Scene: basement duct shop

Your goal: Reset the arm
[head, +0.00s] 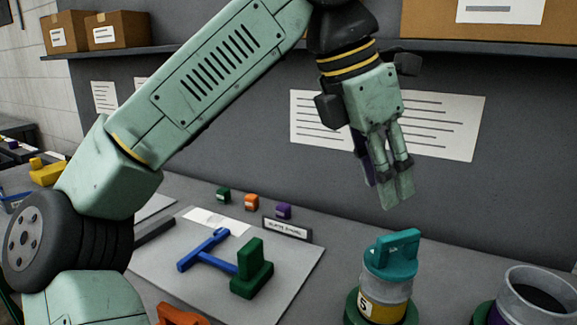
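My arm spans the upper left and middle of the head view. My gripper (391,196) hangs from its wrist with the fingers pointing down, above the back of the bench and in front of the grey back panel. The pale green fingers look close together at the tips, but the angle hides the gap between them. A dark purple piece shows just behind them on the left, and I cannot tell if it is part of the gripper. I see nothing clearly held. The gripper is apart from the bench and the things on it.
A teal-topped canister (386,285) stands below the gripper, beside an open grey cylinder (536,296). A blue T-shaped tool (206,251) and a green block (252,268) lie on a light board (296,284). Small green, orange and purple blocks stand behind. A shelf (480,49) runs above.

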